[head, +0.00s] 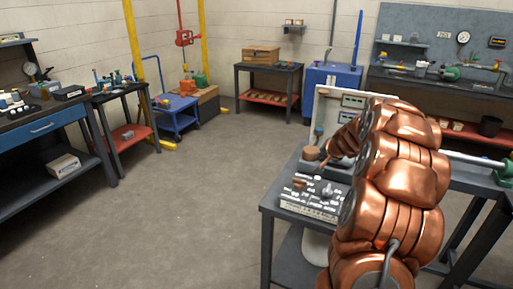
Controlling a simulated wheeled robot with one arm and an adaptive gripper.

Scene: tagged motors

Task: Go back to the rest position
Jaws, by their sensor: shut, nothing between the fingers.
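My copper-coloured arm rises at the right of the head view and covers much of the workbench (268,212) there. My gripper (323,166) shows small past the arm's left side, shut and empty, above the bench top. It is near a pale tray of small metal parts (312,205) and a round brown piece (311,153). What stands behind the arm is hidden.
A blue-drawer bench (42,128) and a red-shelved table (128,135) stand at the left. A blue cart (178,112), a wooden box (261,55) on a table and a blue cabinet (332,85) stand at the back. The middle floor is clear.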

